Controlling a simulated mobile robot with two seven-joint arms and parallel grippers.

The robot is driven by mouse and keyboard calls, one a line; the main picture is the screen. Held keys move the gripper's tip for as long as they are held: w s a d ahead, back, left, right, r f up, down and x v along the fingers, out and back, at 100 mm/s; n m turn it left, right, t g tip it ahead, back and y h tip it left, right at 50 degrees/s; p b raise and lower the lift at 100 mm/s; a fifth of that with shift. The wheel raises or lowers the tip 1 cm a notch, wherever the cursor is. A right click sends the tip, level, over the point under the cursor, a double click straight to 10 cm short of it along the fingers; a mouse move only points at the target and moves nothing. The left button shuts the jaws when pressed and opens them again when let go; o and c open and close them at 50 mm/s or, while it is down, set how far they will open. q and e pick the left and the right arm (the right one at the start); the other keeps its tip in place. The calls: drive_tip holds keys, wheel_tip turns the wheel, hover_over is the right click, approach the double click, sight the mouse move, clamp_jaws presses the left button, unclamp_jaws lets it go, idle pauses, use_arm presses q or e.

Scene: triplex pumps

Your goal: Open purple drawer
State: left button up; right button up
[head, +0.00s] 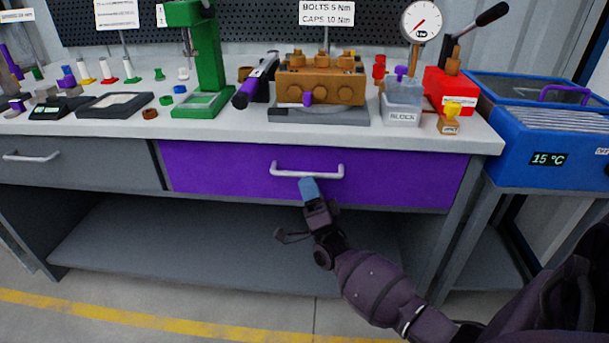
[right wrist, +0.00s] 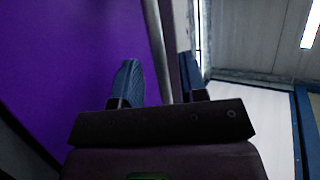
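The purple drawer (head: 225,178) is in the bench front, with its face in line with the grey drawer beside it. Its pale bar handle (head: 307,170) is near the top middle. My right gripper (head: 309,186) is at the handle's middle, reaching up from below. In the right wrist view the purple face (right wrist: 60,70) fills the left side. There the handle bar (right wrist: 155,45) runs between the two blue fingers of my right gripper (right wrist: 160,85). The fingers are apart, with a small gap visible beside the bar. My left gripper is out of view.
A grey drawer (head: 80,163) with its own handle is to the left. The benchtop above holds a brown pump block (head: 320,82), a green press (head: 208,60) and small parts. A blue bath (head: 540,150) stands at the right. An open shelf (head: 180,250) lies below.

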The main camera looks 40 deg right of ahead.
drive_tip(key=shift+x, duration=1.35)
clamp_jaws()
